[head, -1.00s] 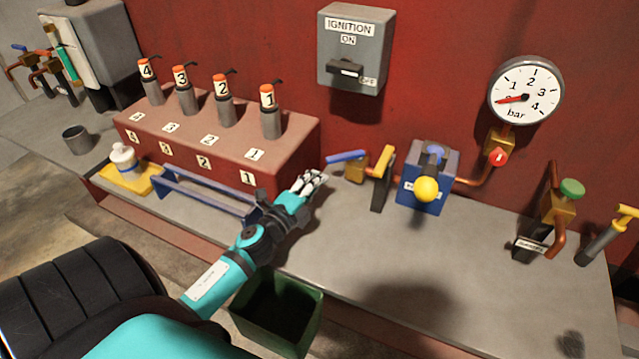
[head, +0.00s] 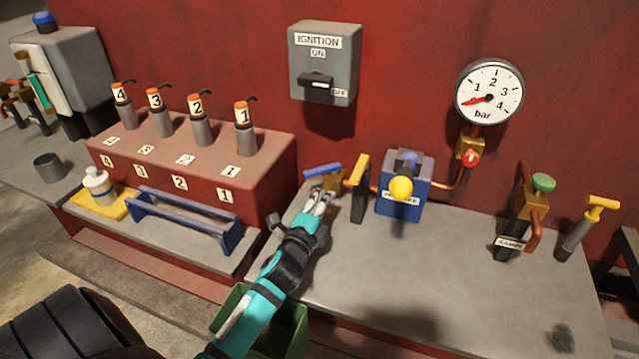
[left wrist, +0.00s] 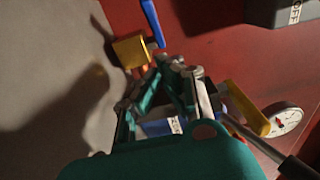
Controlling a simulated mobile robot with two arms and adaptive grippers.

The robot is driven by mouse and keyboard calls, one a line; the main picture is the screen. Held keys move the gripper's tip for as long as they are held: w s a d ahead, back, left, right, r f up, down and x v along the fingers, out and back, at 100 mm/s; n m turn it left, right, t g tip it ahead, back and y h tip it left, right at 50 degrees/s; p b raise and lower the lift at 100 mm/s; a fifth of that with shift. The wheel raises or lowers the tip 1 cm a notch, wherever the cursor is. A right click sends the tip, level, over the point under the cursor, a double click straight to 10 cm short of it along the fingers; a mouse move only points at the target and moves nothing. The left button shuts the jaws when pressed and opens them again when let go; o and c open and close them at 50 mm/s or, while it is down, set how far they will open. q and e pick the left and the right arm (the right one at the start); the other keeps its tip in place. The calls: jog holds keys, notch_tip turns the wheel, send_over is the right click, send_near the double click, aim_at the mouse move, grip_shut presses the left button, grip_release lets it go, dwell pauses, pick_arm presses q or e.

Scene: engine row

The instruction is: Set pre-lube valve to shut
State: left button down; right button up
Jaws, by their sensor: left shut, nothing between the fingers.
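A small brass valve (head: 334,181) with a blue lever (head: 322,170) stands at the back of the bench, left of a blue box (head: 403,195) with a yellow ball. The box's label is too small to read surely. The lever lies nearly level, pointing left. In the left wrist view the brass body (left wrist: 130,50) and blue lever (left wrist: 152,22) show just beyond the fingertips. My left gripper (head: 320,197) is shut and empty, just in front of and below the valve; I cannot tell whether it touches. My right gripper is not in view.
A pressure gauge (head: 489,92) and an ignition box (head: 324,62) hang on the red wall. A blue rack (head: 185,215) is at the left, a green bin (head: 290,325) below.

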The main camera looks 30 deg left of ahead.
aim_at(321, 174)
pick_arm(q)
jog(key=shift+x, duration=1.05)
jog(key=shift+w+a+p, duration=0.2)
jog(key=shift+w+a, duration=0.1)
jog(key=shift+a, duration=0.25)
jog(key=shift+w+a+p, duration=0.15)
jog(key=shift+w+a, duration=0.1)
jog(key=shift+a, duration=0.3)
jog(key=shift+w+a, duration=0.25)
jog(key=shift+a, duration=0.3)
jog(key=shift+w, duration=0.1)
jog(key=shift+a, duration=0.55)
jog(key=shift+w+a+p, duration=0.25)
jog(key=shift+a+p, duration=0.1)
jog(key=shift+a, duration=0.7)
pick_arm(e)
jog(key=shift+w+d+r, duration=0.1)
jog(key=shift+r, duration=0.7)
